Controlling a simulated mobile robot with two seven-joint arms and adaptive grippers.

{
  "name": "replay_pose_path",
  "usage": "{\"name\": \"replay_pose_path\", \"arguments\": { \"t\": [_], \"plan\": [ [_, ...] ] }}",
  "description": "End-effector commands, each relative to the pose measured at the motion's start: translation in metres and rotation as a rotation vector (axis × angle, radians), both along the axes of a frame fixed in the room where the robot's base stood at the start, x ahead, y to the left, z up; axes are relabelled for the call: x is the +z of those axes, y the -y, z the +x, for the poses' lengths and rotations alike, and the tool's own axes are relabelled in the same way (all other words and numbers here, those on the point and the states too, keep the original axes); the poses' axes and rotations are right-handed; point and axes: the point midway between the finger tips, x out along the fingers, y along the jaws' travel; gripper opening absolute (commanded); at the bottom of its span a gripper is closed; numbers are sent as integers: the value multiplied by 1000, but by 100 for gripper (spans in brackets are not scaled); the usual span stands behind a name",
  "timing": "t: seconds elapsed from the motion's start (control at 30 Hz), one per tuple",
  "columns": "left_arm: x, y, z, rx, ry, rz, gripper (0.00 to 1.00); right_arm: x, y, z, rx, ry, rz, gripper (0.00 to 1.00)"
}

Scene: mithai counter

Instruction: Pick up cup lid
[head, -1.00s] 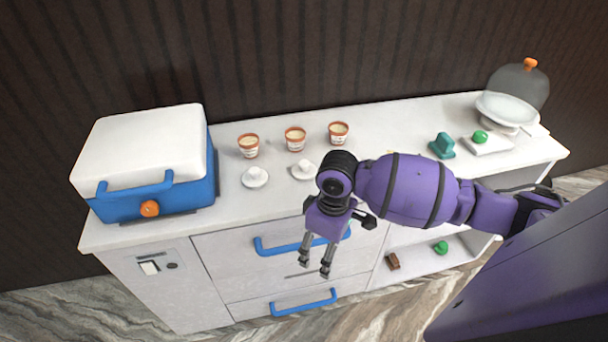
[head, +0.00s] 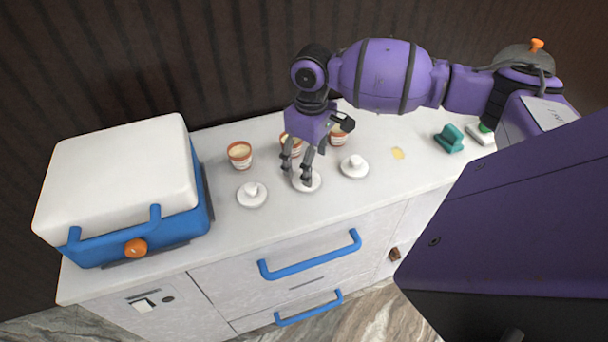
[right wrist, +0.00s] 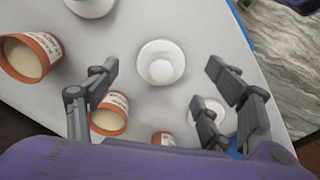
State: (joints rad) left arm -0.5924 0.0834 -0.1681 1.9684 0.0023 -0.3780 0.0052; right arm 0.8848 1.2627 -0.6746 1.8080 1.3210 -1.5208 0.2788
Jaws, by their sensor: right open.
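Three white cup lids with knobs lie on the counter: a left lid (head: 252,195), a middle lid (head: 312,186) and a right lid (head: 354,168). My right gripper (head: 297,174) is open and points down over the middle lid. In the right wrist view this lid (right wrist: 161,62) lies between the spread fingers, and I cannot tell whether they touch it. Another lid (right wrist: 211,112) shows partly behind a finger. A left cup (head: 239,155) and a partly hidden cup (head: 290,146) stand behind the lids. My left gripper is not in view.
A blue and white cooler box (head: 125,190) stands at the left end of the counter (head: 225,245). A teal object (head: 449,139) stands to the right. Blue drawer handles (head: 310,256) stick out in front.

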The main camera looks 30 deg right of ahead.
Motion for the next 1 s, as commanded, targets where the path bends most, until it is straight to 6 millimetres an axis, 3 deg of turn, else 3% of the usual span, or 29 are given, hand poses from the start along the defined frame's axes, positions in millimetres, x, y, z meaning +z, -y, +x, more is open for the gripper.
{"name": "replay_pose_path", "arguments": {
  "t": [0.2, 0.4, 0.63, 0.87, 1.0],
  "plan": [
    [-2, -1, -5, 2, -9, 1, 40, -23, -3, 4, 0, -1, 2, 75],
    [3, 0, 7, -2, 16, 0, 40, -50, -3, 5, 0, 0, 0, 75],
    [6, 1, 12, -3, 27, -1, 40, -52, -3, 6, 0, 2, 0, 75],
    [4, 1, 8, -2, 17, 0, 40, -51, -3, 6, 0, 2, 0, 45],
    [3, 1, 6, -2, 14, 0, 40, -51, -3, 6, 0, 2, 0, 44]
  ]
}}
